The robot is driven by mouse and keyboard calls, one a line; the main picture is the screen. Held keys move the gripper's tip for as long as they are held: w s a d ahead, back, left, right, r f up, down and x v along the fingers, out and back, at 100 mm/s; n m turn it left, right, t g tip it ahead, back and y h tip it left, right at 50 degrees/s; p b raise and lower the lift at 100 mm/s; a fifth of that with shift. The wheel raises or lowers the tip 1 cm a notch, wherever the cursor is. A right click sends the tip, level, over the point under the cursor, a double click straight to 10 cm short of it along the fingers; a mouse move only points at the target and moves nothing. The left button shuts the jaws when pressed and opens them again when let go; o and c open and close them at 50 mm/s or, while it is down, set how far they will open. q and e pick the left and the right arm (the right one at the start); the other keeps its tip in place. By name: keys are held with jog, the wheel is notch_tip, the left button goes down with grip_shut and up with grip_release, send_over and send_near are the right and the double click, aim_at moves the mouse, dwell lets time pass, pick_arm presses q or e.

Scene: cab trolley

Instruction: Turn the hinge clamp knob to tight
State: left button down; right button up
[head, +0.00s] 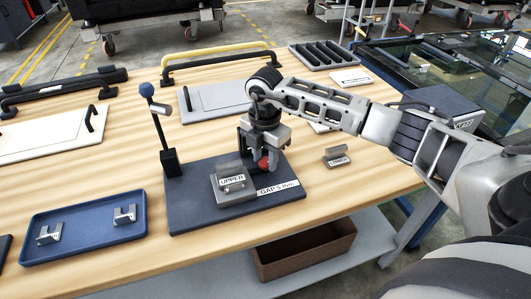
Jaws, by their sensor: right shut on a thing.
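A dark base plate (190,211) lies on the wooden table and carries a label reading "GAP 5 mm". On it stands a grey hinge block (236,190) labelled "UPPER". A red knob (264,162) sits just behind and to the right of that block. My right gripper (264,157) reaches down from above, shut on the red knob, which its fingers partly hide. Any tight or loose marking on the knob cannot be made out. My left gripper is not in view.
A post with a blue ball (147,90) rises at the plate's back left. A blue tray (82,232) with two metal brackets lies front left. A block labelled "LOWER" (337,157) sits to the right. Panels with handles lie behind. A brown bin (305,250) stands below.

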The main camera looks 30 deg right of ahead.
aim_at(264, 161)
jog(key=m+p, duration=0.1)
jog(key=m, duration=0.2)
jog(key=m+p, duration=0.1)
jog(key=m, duration=0.2)
jog(key=shift+w+d+r, duration=0.1)
jog(key=shift+w, duration=0.1)
dwell(0.5)
jog(key=o, duration=1)
notch_tip(264, 161, up, 16)
jog(key=b, duration=0.1)
